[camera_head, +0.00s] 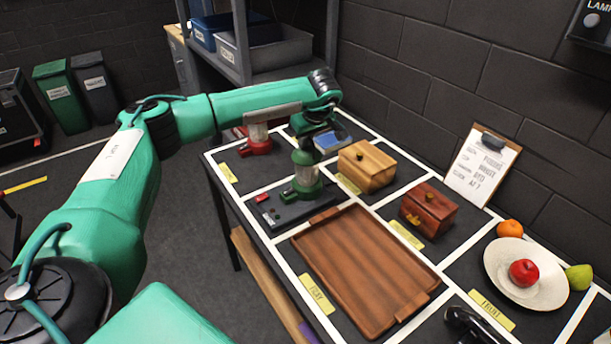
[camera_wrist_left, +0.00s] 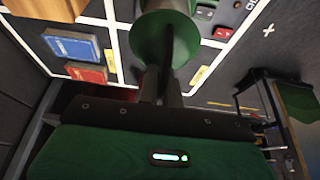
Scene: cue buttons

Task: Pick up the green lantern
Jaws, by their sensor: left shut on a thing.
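The green lantern (camera_head: 306,172), with a clear middle and green top and base, is at the far right corner of the black button panel (camera_head: 300,212). My left gripper (camera_head: 306,142) is above it, shut on its top. In the left wrist view the green lantern (camera_wrist_left: 165,45) hangs between the fingers (camera_wrist_left: 161,82) and hides part of the panel behind it. I cannot tell whether its base touches the panel. My right gripper is not in view.
A wooden tray (camera_head: 362,265) lies empty in front. Wooden box (camera_head: 367,166), reddish box (camera_head: 428,209) and blue book (camera_head: 332,138) stand to the right and behind. A plate (camera_head: 505,262) holds a red apple. A clipboard (camera_head: 482,165) leans on the wall.

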